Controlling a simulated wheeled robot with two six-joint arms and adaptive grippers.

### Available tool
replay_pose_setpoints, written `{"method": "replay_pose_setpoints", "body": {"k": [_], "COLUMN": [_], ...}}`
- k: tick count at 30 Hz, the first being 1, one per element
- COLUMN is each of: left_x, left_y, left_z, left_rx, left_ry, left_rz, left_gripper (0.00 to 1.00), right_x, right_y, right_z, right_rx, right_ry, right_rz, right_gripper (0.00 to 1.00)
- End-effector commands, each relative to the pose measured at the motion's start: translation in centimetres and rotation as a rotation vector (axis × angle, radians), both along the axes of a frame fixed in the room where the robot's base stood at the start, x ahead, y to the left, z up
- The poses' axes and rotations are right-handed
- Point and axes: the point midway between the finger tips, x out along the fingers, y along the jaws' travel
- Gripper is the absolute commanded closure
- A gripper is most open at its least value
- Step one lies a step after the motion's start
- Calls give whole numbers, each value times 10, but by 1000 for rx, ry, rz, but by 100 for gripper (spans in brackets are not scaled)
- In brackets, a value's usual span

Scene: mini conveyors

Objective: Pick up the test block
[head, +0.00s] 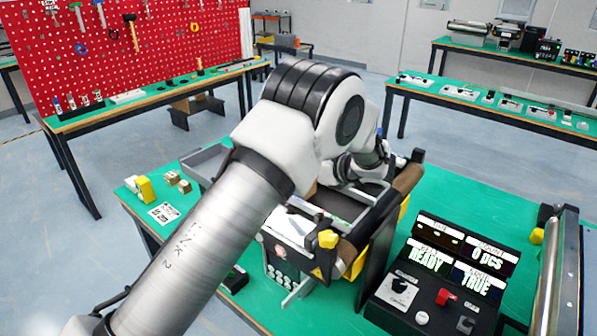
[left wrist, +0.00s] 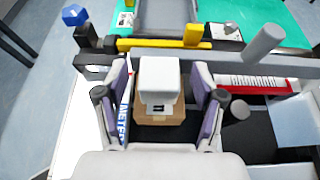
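In the left wrist view a tan box-shaped block (left wrist: 172,108) with a white block-like part (left wrist: 159,75) and a small dark label sits between the fingers of my left gripper (left wrist: 160,92). The fingers stand on either side, with narrow gaps visible; the gripper looks open. I cannot tell whether the white part is a separate piece. In the head view my left arm covers most of the conveyor (head: 345,250), and the block and fingertips are hidden. My right gripper is in neither view.
A yellow bar (left wrist: 160,44) and a grey cylinder (left wrist: 262,43) stand close beyond the fingers. A control panel (head: 440,275) reading READY is right of the conveyor. Small tan blocks (head: 178,181) and a grey tray (head: 205,160) lie on the green table (head: 450,195).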

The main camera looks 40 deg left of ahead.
Motion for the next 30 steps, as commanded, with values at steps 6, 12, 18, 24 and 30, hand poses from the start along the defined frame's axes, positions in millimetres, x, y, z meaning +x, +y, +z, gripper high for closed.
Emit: {"method": "replay_pose_setpoints", "body": {"k": [6,12,18,24,30], "left_x": [0,0,0,0,0], "left_y": [0,0,0,0,0], "left_z": [0,0,16,65,108], "left_rx": [0,0,1,0,1], "left_ry": [0,0,-4,-7,-2], "left_rz": [0,0,1,1,0], "left_gripper": [95,95,95,95,95], "right_x": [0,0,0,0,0], "right_y": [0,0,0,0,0], "right_z": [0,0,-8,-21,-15], "right_rx": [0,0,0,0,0], "right_ry": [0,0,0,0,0], "right_rz": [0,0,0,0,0], "right_gripper": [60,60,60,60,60]}}
